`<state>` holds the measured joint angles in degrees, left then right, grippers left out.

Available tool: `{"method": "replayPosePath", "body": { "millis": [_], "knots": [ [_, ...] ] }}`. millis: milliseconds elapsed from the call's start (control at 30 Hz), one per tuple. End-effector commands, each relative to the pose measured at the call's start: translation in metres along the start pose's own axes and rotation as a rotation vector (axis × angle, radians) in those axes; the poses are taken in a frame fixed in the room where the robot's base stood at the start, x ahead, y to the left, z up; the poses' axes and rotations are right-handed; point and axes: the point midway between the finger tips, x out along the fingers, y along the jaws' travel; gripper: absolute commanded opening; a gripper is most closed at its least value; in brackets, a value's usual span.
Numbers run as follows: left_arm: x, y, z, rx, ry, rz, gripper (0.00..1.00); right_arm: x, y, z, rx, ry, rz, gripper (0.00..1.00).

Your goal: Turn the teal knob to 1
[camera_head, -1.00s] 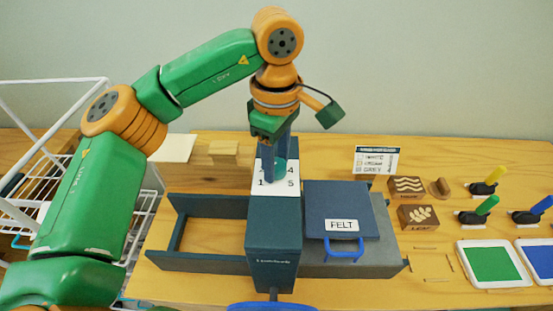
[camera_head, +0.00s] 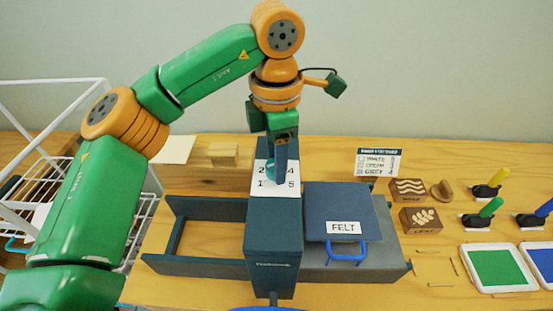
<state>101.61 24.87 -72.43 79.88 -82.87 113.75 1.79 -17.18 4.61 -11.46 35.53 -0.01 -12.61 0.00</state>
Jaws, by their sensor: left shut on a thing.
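The teal knob (camera_head: 270,171) sits on a white number plate (camera_head: 262,189) on top of the dark blue press (camera_head: 274,235). The plate shows 1 and 2 on the left and 4 and 5 on the right; its middle is partly hidden by my fingers. My left gripper (camera_head: 282,174) points straight down over the plate and is shut on the teal knob. Its fingers hide most of the knob, so I cannot tell where the knob points. My right gripper is not in view.
A dark blue FELT board (camera_head: 340,210) with a blue handle lies right of the press. An open frame (camera_head: 206,208) is to its left. Wooden stamps (camera_head: 421,219), ink pads (camera_head: 494,266) and colored-handled tools stand farther right. A white wire rack (camera_head: 40,160) is at left.

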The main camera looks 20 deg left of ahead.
Motion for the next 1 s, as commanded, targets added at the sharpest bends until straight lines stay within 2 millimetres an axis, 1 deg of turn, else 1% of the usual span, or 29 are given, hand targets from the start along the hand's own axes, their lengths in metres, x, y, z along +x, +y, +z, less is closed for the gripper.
{"method": "replayPosePath", "body": {
  "millis": [300, 733, 767, 800, 833, 867, 1000],
  "knots": [
    [-0.0011, 0.0003, 0.0, -0.07, -0.001, 0.002, 0.0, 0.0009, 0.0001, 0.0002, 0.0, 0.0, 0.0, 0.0],
    [-0.0012, 0.0004, 0.0001, -0.077, -0.002, 0.002, 0.0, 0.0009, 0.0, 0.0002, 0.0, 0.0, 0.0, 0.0],
    [-0.0012, 0.0004, 0.0001, -0.077, -0.002, 0.002, 0.55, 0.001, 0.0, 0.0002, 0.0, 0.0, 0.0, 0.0],
    [-0.0011, 0.0004, 0.0001, -0.077, -0.002, 0.001, 0.66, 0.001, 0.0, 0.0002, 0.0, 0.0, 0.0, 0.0],
    [-0.001, 0.0003, 0.0001, -0.077, -0.002, 0.001, 0.74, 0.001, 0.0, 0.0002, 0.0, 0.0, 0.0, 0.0],
    [-0.001, 0.0003, 0.0, -0.076, -0.002, 0.001, 0.77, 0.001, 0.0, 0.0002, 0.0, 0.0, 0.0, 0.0],
    [-0.0006, 0.0002, 0.0, -0.076, -0.001, 0.001, 0.77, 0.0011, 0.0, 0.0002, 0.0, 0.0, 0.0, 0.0]
  ]
}}
